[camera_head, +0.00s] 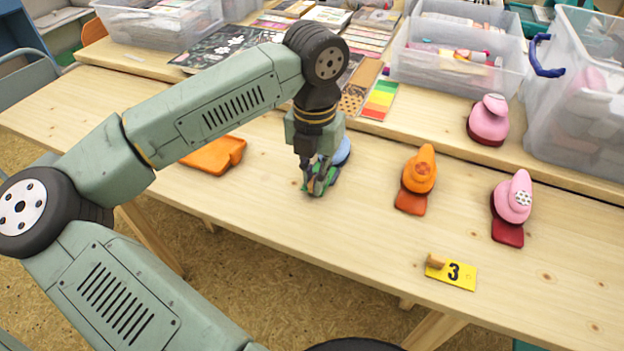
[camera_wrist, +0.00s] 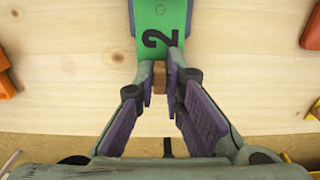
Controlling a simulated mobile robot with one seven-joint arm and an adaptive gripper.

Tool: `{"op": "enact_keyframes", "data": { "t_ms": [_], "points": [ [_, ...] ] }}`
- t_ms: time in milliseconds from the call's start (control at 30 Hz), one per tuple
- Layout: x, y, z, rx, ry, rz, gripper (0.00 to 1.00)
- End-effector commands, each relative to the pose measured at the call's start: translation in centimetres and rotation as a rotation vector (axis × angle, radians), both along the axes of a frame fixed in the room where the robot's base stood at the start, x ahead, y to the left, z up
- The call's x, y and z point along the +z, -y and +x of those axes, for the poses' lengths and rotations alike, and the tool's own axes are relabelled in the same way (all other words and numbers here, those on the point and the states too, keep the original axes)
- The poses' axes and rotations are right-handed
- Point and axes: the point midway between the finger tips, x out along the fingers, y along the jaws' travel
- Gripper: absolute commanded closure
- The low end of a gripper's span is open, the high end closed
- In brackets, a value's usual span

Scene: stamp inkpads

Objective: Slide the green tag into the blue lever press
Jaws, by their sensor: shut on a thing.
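The green tag (camera_wrist: 160,18) carries a black "2" and a small brown knob (camera_wrist: 159,76). My gripper (camera_wrist: 160,80) is shut on that knob, with a finger pad on each side. I cannot tell whether the tag touches the press.
An orange press (camera_head: 420,170) and a pink press (camera_head: 513,198) stand to the right. Another pink press (camera_head: 488,122) stands behind on the raised shelf. A yellow tag "3" (camera_head: 455,273) lies near the front edge. An orange thing (camera_head: 214,155) lies to the left.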

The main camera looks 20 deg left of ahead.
Motion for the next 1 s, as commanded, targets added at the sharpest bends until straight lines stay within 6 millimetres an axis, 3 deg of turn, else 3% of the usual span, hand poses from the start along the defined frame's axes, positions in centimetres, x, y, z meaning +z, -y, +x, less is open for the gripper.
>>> {"op": "enact_keyframes", "data": {
  "t_ms": [500, 967, 1000],
  "points": [
    [0.0, 0.1, 2.3, 0.0, 0.0, 0.0, 1.0],
    [0.0, 0.1, 2.6, 0.0, 0.0, 0.0, 1.0],
    [0.0, 0.1, 2.6, 0.0, 0.0, 0.0, 0.88]
  ]
}}
